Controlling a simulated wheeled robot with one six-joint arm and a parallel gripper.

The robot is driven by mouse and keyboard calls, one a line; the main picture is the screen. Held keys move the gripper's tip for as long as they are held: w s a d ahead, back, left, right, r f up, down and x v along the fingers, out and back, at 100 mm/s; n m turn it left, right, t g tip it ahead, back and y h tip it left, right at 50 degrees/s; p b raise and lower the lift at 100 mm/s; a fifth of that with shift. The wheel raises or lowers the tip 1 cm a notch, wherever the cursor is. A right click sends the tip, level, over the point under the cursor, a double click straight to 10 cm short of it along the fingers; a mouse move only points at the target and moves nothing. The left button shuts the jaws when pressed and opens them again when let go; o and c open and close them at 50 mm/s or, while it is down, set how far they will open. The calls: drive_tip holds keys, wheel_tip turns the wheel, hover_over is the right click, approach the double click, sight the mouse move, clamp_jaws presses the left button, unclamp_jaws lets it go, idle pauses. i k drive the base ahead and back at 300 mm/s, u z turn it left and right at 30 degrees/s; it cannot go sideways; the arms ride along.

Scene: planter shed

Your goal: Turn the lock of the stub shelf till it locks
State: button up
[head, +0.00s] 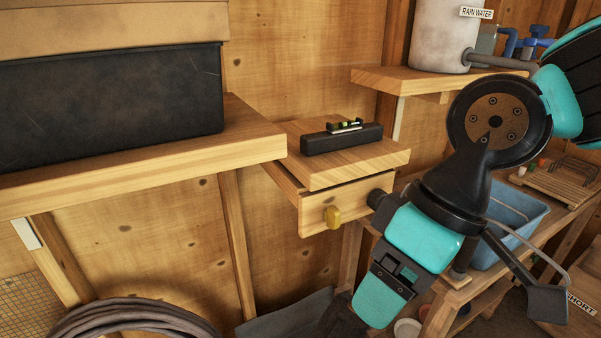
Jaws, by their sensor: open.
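The stub shelf (385,156) is a short wooden shelf on the back wall, near the middle of the head view. The knob's grip looks roughly upright. A black spirit level (342,137) with a yellow-green vial lies on the shelf. My teal and black arm hangs right of the shelf. My gripper (347,318) is at the bottom edge, below the knob and apart from it. It is open and holds nothing that I can see; its fingertips are hard to make out.
A long wooden shelf (255,143) with a black box (110,105) stands left of the stub shelf. A rain water tank (440,35) stands on another shelf at upper right. A blue bin (515,225) is on the bench at right. A coiled hose (140,318) lies lower left.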

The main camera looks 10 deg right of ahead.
sight(332, 215)
drive_tip(key=z, duration=1)
drive_tip(key=k, duration=0.6)
drive_tip(key=u, duration=0.2)
drive_tip(key=i, duration=0.25)
drive_tip(key=u, duration=0.15)
